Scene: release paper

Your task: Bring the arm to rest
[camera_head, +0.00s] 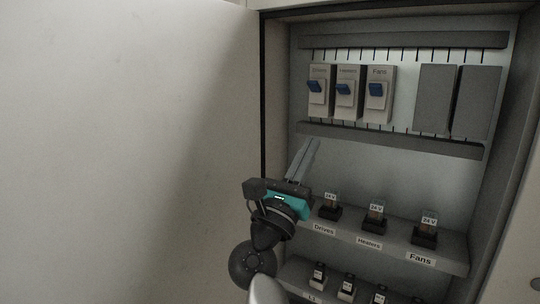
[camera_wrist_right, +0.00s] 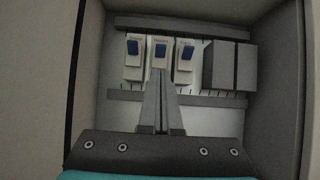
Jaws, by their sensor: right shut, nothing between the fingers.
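My right gripper (camera_head: 311,143) comes up from the bottom of the head view and points into an open cabinet. Its two long grey fingers are shut together with nothing between them. In the right wrist view the shut fingertips (camera_wrist_right: 159,80) appear just below the middle switch. My left gripper is not in view.
Switches labelled Drives (camera_head: 320,92), Heaters (camera_head: 347,95) and Fans (camera_head: 379,95) have blue levers. Grey blank blocks (camera_head: 436,98) stand right of them. Below, a shelf (camera_head: 392,247) carries small 24 V parts. A pale cabinet door (camera_head: 120,140) fills the left.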

